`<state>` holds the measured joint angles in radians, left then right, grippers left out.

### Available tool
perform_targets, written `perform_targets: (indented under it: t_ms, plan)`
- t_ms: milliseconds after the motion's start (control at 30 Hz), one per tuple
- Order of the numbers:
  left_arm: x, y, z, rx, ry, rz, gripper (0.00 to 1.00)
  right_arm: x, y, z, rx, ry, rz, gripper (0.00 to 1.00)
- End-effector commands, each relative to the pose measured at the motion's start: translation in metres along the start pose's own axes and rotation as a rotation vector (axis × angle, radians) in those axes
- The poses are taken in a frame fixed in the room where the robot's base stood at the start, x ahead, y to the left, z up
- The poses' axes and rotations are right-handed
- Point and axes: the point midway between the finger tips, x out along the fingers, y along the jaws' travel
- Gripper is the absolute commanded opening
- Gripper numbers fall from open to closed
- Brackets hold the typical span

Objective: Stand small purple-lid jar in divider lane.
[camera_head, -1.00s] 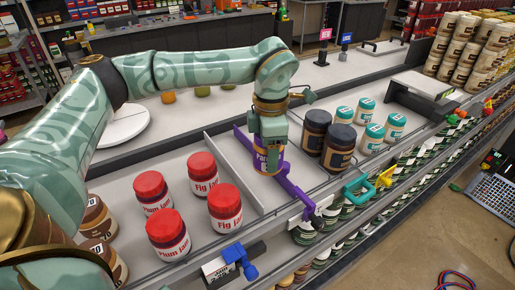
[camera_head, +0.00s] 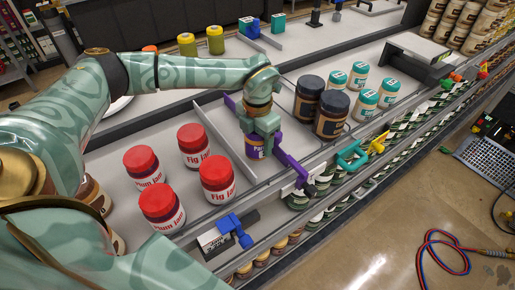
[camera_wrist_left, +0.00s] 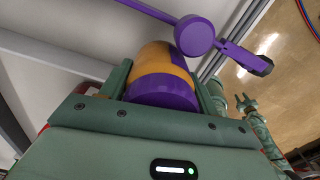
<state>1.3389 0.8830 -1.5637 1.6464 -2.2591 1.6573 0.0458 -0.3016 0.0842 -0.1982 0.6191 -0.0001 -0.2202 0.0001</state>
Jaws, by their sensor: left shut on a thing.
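In the left wrist view the jar (camera_wrist_left: 160,58) shows an orange-brown body and a purple lid (camera_wrist_left: 162,92). My left gripper (camera_head: 261,136) is shut on it from above. The jar is between a grey divider (camera_head: 222,137) and a purple divider (camera_head: 290,170), close beside the purple one. It looks upright; its base is partly hidden, so I cannot tell whether it touches the shelf.
Several red-lid jars (camera_head: 217,178) stand left of the grey divider. Dark-lid jars (camera_head: 332,115) and teal-lid jars (camera_head: 364,104) stand right of the purple divider. A blue clip (camera_head: 234,228) and a teal clip (camera_head: 351,156) sit on the shelf's front edge.

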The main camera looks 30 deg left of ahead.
Motion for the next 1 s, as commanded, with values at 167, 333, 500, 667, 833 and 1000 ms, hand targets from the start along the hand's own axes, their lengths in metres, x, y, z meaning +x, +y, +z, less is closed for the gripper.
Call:
perform_targets:
  t_ms: [167,333,500,667,833,1000]
  plan:
    - [0.027,-0.001,-0.001,0.001,0.003,-0.001,0.24,0.004,-0.003,0.000,0.000,0.000,-0.003,0.36]
    - [0.035,-0.001,0.000,0.001,0.000,-0.001,0.24,0.004,-0.006,-0.002,0.001,0.003,-0.008,0.36]
    - [0.035,0.000,0.000,0.001,0.000,-0.001,0.24,0.004,-0.007,-0.003,0.001,0.004,-0.009,0.36]
    - [0.037,0.000,0.000,0.001,0.001,0.000,0.83,0.005,-0.007,-0.003,0.001,0.004,-0.009,0.36]
    - [0.037,0.000,0.000,0.001,0.001,0.000,0.83,0.005,-0.005,-0.003,0.000,0.004,-0.007,0.36]
    - [0.033,0.000,0.000,0.001,0.000,0.000,0.83,0.004,-0.003,-0.002,-0.001,0.003,-0.004,0.36]
